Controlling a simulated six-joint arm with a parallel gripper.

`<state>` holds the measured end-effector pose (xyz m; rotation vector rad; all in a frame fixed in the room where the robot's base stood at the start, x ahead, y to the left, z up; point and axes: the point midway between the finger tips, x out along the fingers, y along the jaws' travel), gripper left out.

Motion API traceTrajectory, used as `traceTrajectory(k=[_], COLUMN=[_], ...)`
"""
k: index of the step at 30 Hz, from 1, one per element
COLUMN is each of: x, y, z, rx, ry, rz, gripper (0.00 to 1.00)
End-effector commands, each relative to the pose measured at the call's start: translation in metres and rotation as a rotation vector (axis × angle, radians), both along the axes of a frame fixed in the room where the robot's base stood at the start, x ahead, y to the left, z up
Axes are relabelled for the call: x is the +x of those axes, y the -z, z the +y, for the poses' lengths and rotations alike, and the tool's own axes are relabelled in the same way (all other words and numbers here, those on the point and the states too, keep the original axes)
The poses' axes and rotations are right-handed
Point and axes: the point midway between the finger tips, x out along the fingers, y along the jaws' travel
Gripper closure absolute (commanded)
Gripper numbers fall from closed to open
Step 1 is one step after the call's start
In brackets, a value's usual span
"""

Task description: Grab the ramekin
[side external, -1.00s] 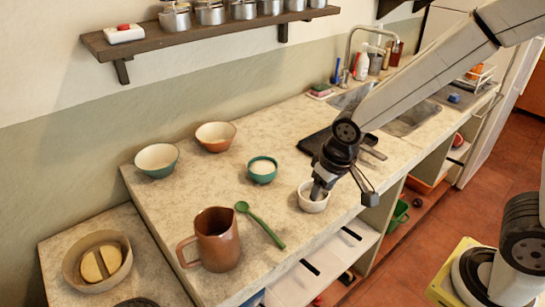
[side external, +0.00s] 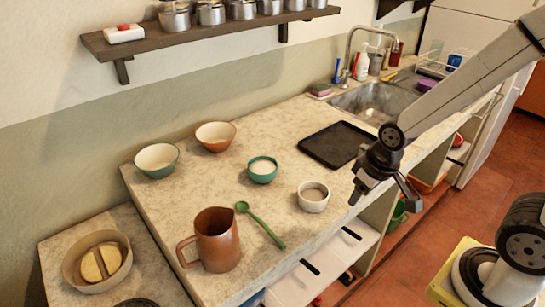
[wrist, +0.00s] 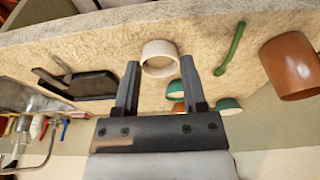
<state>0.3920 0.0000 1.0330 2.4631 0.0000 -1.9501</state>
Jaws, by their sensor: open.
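The ramekin, a small white cup (side external: 313,197), stands upright on the stone counter near its front edge. It also shows in the wrist view (wrist: 159,52), ahead of the space between my fingers. My gripper (side external: 357,193) is open and empty, to the right of the ramekin and apart from it. In the wrist view the two fingers of my gripper (wrist: 160,64) are spread wide, with nothing held between them.
A brown pitcher (side external: 218,240) and green spoon (side external: 260,225) lie left of the ramekin. A small teal bowl (side external: 262,172) stands behind it. A black tray (side external: 338,145) is behind my gripper, before the sink (side external: 378,102). The counter around the ramekin is clear.

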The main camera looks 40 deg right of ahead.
Motion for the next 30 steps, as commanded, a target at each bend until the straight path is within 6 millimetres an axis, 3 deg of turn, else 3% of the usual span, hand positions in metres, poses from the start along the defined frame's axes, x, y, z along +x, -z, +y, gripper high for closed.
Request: traceTrajectory(k=[9, 10, 20, 26, 30], x=[0.000, 0.000, 0.001, 0.006, 0.013], y=[0.000, 0.000, 0.000, 0.006, 0.015], z=[0.000, 0.000, -0.001, -0.006, -0.012], rx=[0.000, 0.000, 0.005, 0.047, 0.116], ry=[0.000, 0.000, 0.012, 0.126, 0.291], rz=[0.000, 0.000, 0.006, 0.066, 0.157], gripper=[0.46, 0.39, 0.39, 0.39, 0.39])
